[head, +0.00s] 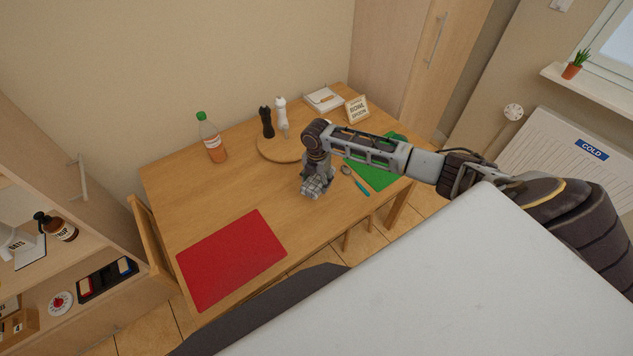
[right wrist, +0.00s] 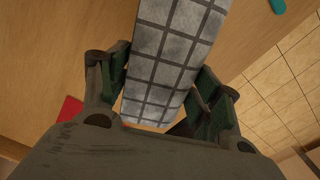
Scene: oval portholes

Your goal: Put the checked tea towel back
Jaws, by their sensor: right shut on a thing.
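The checked tea towel is grey with dark grid lines. It shows between the fingers in the right wrist view (right wrist: 172,45), and a small part shows below my right gripper in the head view (head: 312,189). My right gripper (head: 318,174) is shut on the towel over the wooden table (head: 185,195). Its two fingers sit on either side of the towel in the right wrist view (right wrist: 160,88). I cannot tell whether the towel touches the tabletop. My left gripper is not in view.
A red mat (head: 232,258) lies at the front left, a green mat (head: 375,178) at the right. A bottle (head: 211,140) and a round board (head: 272,150) with two mills stand behind. A teal-handled utensil (head: 360,187) lies near the gripper. Shelves (head: 100,262) stand left.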

